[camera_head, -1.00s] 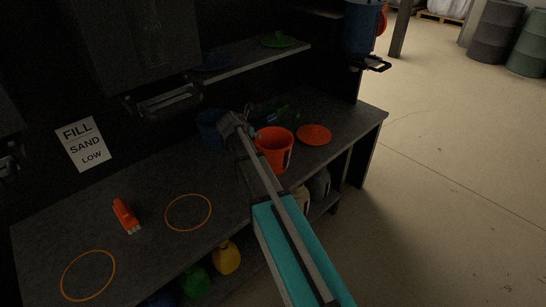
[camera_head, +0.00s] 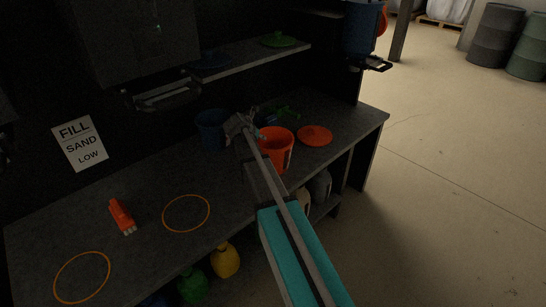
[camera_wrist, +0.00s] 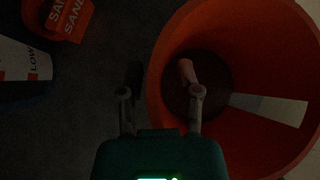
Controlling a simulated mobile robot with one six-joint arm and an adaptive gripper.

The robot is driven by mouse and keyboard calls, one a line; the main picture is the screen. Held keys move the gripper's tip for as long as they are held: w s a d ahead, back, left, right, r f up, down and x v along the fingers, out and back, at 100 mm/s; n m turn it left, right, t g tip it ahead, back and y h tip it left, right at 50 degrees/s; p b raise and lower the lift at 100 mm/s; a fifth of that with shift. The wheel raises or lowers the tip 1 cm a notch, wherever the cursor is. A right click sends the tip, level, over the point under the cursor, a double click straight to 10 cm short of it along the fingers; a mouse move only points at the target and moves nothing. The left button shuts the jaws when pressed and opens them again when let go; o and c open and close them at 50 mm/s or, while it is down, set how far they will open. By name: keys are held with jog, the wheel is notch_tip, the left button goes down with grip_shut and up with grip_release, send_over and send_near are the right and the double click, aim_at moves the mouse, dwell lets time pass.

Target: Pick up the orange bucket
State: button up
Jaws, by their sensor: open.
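The orange bucket (camera_head: 277,153) stands upright on the dark workbench (camera_head: 150,184), partly hidden by my arm in the head view. In the wrist view the bucket (camera_wrist: 231,20) fills the right side, with its open mouth facing the camera and a pale strip on its inner wall. My gripper (camera_head: 246,121) is at the bucket's left rim. In the wrist view my gripper (camera_wrist: 160,74) is open, with its left finger outside the bucket and its right finger over the mouth. The near rim passes between the fingers; I cannot tell whether they touch it.
A blue bucket (camera_head: 211,130) stands to the left, and an orange lid (camera_head: 314,136) lies to the right. An orange object (camera_head: 122,216) and two orange rings (camera_head: 186,214) are on the front left bench. A shelf (camera_head: 255,58) hangs above.

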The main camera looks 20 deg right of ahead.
jog(key=shift+c, duration=0.2)
grip_shut()
jog(key=shift+r, duration=0.2)
dwell(0.4)
